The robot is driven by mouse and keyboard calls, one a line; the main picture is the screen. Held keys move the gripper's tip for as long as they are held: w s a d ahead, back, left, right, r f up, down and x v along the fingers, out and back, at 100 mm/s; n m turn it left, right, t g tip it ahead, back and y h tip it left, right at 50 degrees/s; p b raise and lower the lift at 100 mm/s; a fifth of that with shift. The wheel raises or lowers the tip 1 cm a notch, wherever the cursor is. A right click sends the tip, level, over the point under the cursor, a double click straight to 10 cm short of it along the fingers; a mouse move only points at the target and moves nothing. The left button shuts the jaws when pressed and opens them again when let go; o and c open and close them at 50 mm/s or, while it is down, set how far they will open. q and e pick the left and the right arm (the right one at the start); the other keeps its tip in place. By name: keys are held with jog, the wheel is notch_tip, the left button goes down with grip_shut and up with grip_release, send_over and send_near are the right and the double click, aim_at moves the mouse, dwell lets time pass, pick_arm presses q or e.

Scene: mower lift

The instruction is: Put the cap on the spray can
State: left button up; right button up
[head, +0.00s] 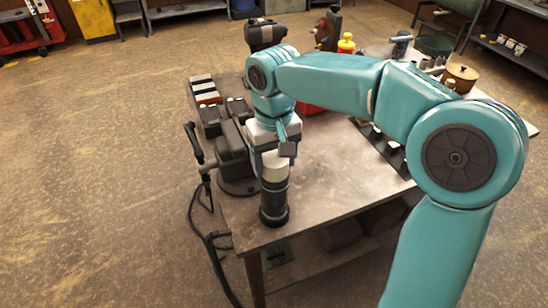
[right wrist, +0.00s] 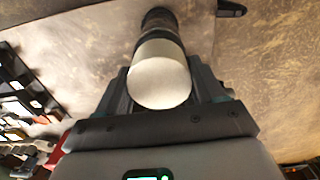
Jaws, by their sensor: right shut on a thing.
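The spray can (head: 273,203) is a dark cylinder standing upright near the table's front corner. The pale cap (head: 275,168) is in line with the can, at its top end. My right gripper (head: 273,152) is above the can and shut on the cap. In the right wrist view the cap (right wrist: 160,78) is a cream round shape between the fingers, and the dark can (right wrist: 157,24) shows right beyond it. The cap and can look touching, but I cannot tell whether the cap is fully seated. My left gripper is not in view.
A dark bench vise (head: 236,160) is close to the left of the can on the worktable (head: 325,170). Small boxes (head: 204,92) lie behind it. A yellow-topped bottle (head: 346,43) and a brown pot (head: 460,77) stand farther back. Bare tabletop is right of the can.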

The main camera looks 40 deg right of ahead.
aim_at(274, 156)
jog(key=o, duration=0.7)
notch_tip(274, 156, up, 9)
jog(key=p, duration=0.8)
jog(key=shift+r+b, duration=0.1)
jog(key=shift+b, duration=0.2)
jog(key=shift+r, duration=0.95)
